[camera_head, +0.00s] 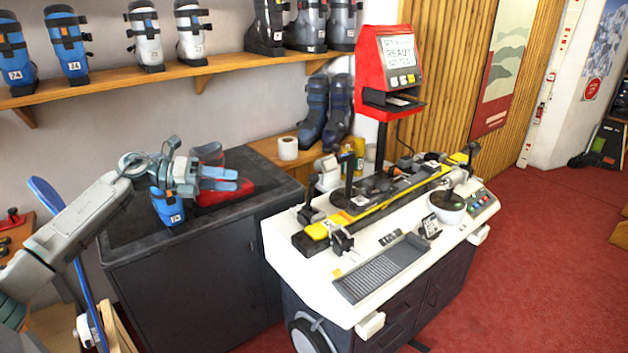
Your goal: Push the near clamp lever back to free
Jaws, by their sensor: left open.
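A white-topped binding bench (295,262) stands right of centre, with a long yellow and black ski (358,213) lying along it. At the ski's near left end are a dark clamp (341,241) and an upright dark lever (308,204). Another tall dark lever (348,172) stands farther along. I cannot tell which lever belongs to the near clamp or its exact setting. My left gripper (240,180) is open over the dark cabinet, left of the bench and apart from the levers. My right gripper does not show.
A red display unit (387,62) rises behind the bench. A grey ribbed tray (382,268) lies at the bench front. Red floor is clear to the right.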

